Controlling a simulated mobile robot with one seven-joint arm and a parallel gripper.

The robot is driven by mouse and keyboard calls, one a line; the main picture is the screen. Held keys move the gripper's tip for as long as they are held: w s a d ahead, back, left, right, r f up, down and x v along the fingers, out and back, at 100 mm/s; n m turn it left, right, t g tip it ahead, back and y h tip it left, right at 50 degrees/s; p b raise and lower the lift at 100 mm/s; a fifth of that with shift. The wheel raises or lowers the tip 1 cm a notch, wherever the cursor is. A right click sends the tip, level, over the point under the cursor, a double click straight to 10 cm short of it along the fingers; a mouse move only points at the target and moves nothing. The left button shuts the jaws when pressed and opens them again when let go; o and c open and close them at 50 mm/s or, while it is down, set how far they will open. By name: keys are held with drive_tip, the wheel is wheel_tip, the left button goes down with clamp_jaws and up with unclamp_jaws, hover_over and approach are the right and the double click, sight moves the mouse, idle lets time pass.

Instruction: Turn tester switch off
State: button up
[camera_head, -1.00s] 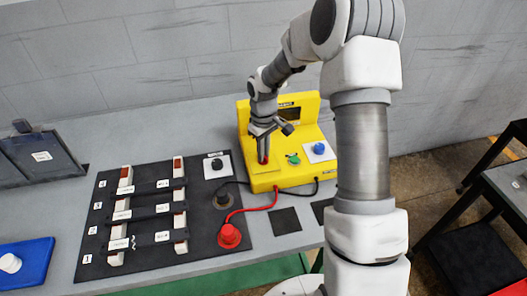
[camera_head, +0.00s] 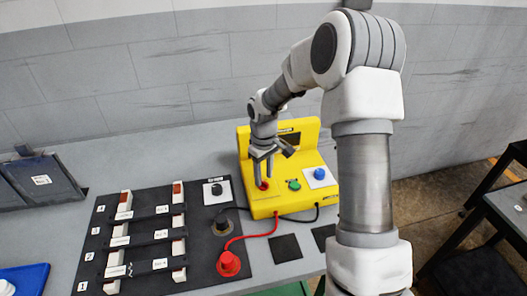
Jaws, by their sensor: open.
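The yellow tester (camera_head: 286,205) stands on the grey bench against the wall. Its sloped face carries a red knob (camera_head: 264,186), a green knob (camera_head: 294,185) and a blue knob (camera_head: 319,174) on a white plate. A dark display sits on its raised back, partly hidden by my arm. My gripper (camera_head: 263,178) points down over the left part of the tester, with its open fingers around or just above the red knob. I cannot tell whether they touch it. Which knob is the tester switch is not readable.
A black mat (camera_head: 150,240) left of the tester holds several labelled bars. A red probe (camera_head: 229,264) and a dark probe (camera_head: 222,224) are wired to the tester. A blue tray (camera_head: 28,279) lies at the lower left. Dark squares (camera_head: 285,248) lie in front.

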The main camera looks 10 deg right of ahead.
sight(263, 181)
wheel_tip(263, 181, up, 16)
idle(0.3)
drive_tip(key=s+r+m+t+h, duration=0.1)
drive_tip(key=s+r+m+t, duration=0.2)
drive_tip(key=s+r, duration=0.8)
drive_tip(key=s+f+m+t+y, duration=0.1)
drive_tip(key=s+f+m+t, duration=0.1)
drive_tip(key=s, duration=1.4)
drive_tip(key=shift+a+f+m+t, duration=0.2)
drive_tip(key=shift+a+m+t, duration=0.1)
drive_tip(key=shift+m, duration=0.3)
